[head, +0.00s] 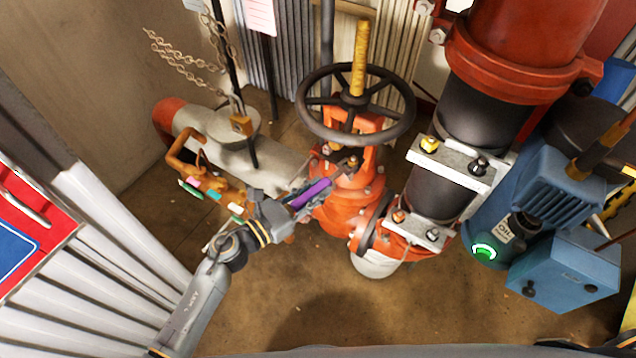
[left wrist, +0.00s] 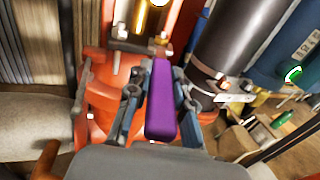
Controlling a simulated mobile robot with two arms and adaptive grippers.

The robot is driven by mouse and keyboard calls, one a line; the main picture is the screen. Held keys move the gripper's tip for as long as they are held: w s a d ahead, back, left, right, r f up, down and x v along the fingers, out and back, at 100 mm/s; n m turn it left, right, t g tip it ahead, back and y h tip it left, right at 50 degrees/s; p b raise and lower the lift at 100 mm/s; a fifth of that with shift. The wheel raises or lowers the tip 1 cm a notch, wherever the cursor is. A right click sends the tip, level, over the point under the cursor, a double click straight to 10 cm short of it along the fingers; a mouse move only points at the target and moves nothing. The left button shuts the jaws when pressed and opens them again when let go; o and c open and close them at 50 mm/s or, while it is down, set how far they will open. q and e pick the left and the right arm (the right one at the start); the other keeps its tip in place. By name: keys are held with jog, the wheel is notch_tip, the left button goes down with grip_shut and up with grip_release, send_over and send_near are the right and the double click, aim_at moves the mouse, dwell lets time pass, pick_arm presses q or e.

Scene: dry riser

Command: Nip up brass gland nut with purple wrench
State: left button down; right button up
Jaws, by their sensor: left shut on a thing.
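The purple wrench (head: 311,193) is in my left gripper (head: 292,202), which is shut on its handle. It points up and right toward the red-orange gate valve (head: 345,205). In the left wrist view the purple handle (left wrist: 161,100) stands between my left fingers (left wrist: 158,112). A small brass part, which looks like the gland nut (head: 352,161), sits in the valve yoke under the black handwheel (head: 318,128). Brass also shows at the top of the left wrist view (left wrist: 140,17). The wrench's far end is near the yoke; I cannot tell whether it touches the nut. My right gripper is out of view.
A black flanged pipe (head: 437,190) and a blue pump unit (head: 562,190) are on the right. A chain (head: 180,60) hangs upper left. Floor is clear in the lower middle.

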aim_at(293, 205)
pick_arm(q)
jog(key=shift+r+v, duration=0.1)
jog(key=shift+v, duration=0.6)
jog(key=shift+r+v, duration=0.15)
jog(key=shift+v, duration=0.6)
jog(key=shift+b+v, duration=0.3)
jog(key=shift+v, duration=2.05)
